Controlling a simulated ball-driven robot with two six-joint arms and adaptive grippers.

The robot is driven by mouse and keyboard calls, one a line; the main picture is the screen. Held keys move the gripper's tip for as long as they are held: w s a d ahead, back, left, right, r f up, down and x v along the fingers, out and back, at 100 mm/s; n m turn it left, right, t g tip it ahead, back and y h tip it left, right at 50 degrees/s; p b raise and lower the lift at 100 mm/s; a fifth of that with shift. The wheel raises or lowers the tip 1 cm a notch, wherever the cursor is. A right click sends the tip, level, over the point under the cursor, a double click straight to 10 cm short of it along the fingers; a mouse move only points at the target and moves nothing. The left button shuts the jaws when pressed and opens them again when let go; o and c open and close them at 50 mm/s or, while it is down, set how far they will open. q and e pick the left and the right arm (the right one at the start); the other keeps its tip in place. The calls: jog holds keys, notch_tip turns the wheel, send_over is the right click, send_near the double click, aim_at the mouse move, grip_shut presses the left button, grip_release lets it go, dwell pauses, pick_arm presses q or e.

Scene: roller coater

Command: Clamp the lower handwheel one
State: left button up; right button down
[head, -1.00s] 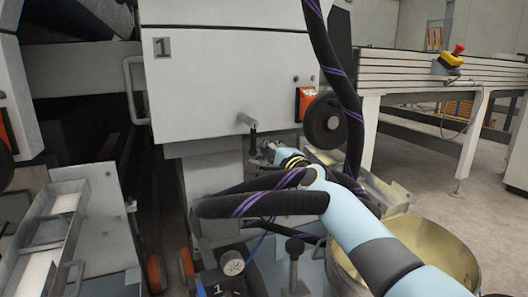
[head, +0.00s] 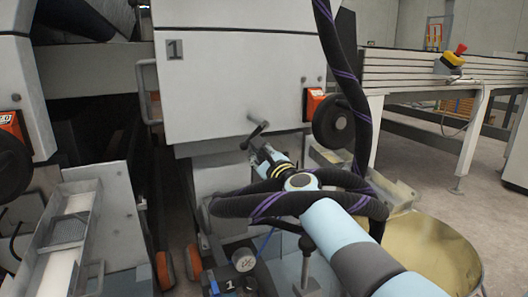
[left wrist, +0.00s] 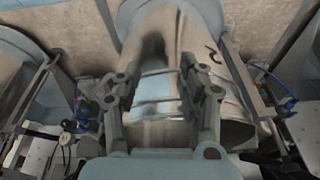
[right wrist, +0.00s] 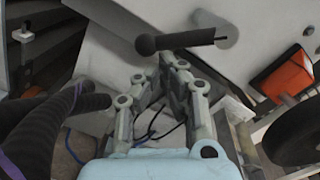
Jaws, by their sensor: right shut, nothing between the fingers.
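A short lever with a black grip (head: 255,136) sticks out at the lower edge of the white panel marked 1 (head: 215,85). In the right wrist view the lever (right wrist: 185,40) lies nearly level, with its round end at the left. My right gripper (head: 250,151) is shut and empty, its fingertips (right wrist: 173,60) just below the lever; contact is not clear. A black handwheel (head: 333,123) sits right of the panel, and partly shows in the right wrist view (right wrist: 290,132). My left gripper (left wrist: 165,85) is open, above a shiny metal cylinder (left wrist: 155,60); the head view does not show it.
An orange-red box (head: 313,102) is beside the handwheel. A brass-coloured tub (head: 430,255) stands at the lower right, below my right arm. A long white-legged table (head: 375,120) is behind at the right. A dial gauge (head: 243,260) and levers stand low in front.

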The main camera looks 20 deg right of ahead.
aim_at(245, 145)
jog(key=a+r+m, duration=0.1)
jog(key=m, duration=0.1)
jog(key=a+r+m+p, duration=0.1)
jog(key=m, duration=0.1)
jog(key=shift+a+m+p, duration=0.15)
jog(key=shift+m+p, duration=0.15)
jog(key=shift+m, duration=0.1)
pick_arm(q)
jog(key=s+f, duration=0.1)
jog(key=s+a+f, duration=0.1)
jog(key=f, duration=0.1)
jog(key=shift+g, duration=0.4)
pick_arm(e)
jog(key=shift+s+a+r+m, duration=0.1)
jog(key=shift+a+r+m, duration=0.1)
jog(key=shift+m, duration=0.3)
pick_arm(q)
jog(key=shift+w+a+f, duration=0.1)
jog(key=shift+w, duration=0.1)
jog(key=shift+s+f, duration=0.15)
jog(key=shift+s, duration=0.15)
pick_arm(e)
jog(key=shift+f, duration=0.1)
